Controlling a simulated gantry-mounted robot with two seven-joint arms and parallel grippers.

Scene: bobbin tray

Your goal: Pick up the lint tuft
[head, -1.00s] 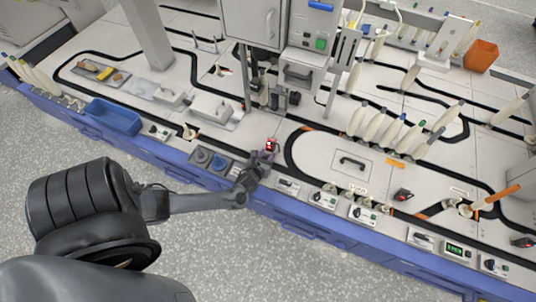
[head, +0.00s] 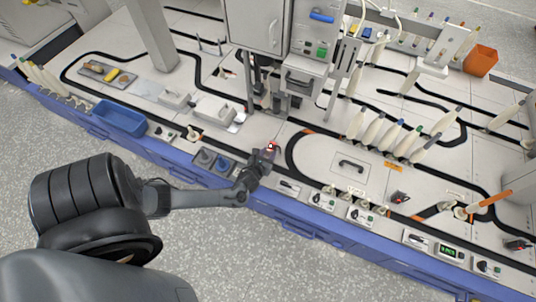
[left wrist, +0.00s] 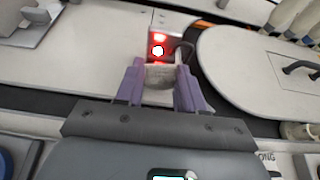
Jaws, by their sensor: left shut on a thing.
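My left gripper (head: 267,154) reaches over the front of the white work table and points down at its surface. In the left wrist view its two purple fingers (left wrist: 159,88) are shut on a small pale grey piece (left wrist: 160,76), which looks like the lint tuft. The piece sits between the fingertips, and its lower part is hidden by the gripper body. In the head view the tuft cannot be made out behind the gripper. My right gripper is not in view.
A small box with glowing red lights (left wrist: 158,46) stands just beyond the fingertips. A black track (head: 291,160) curves close by on the right. A blue tray (head: 120,117) is to the left, and a row of pale bobbins (head: 372,133) to the right.

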